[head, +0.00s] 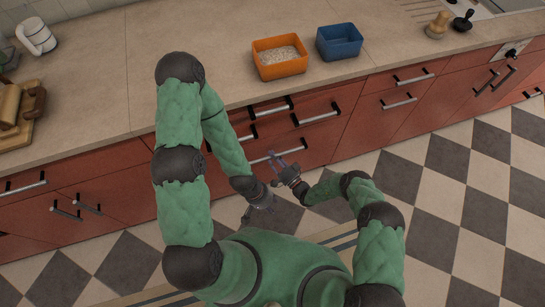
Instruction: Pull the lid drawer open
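The red drawer fronts (318,143) run under the counter and look closed; which one is the lid drawer I cannot tell. A bar handle (317,118) shows on the front below the orange bin, with another handle (270,108) to its left. My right gripper (275,160) is in front of the lower drawer fronts, its fingers pointing toward them and apart, with nothing visible between them. Contact with a handle cannot be made out. My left gripper (285,207) is lower, over the floor and apart from the fronts; its finger opening is too small to judge.
An orange bin (268,72) with pale contents and a blue bin (339,55) stand on the counter (200,35). A wooden rack (18,135) is at the left. More handled fronts (400,125) lie to the right. The checkered floor (455,185) is clear at the right.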

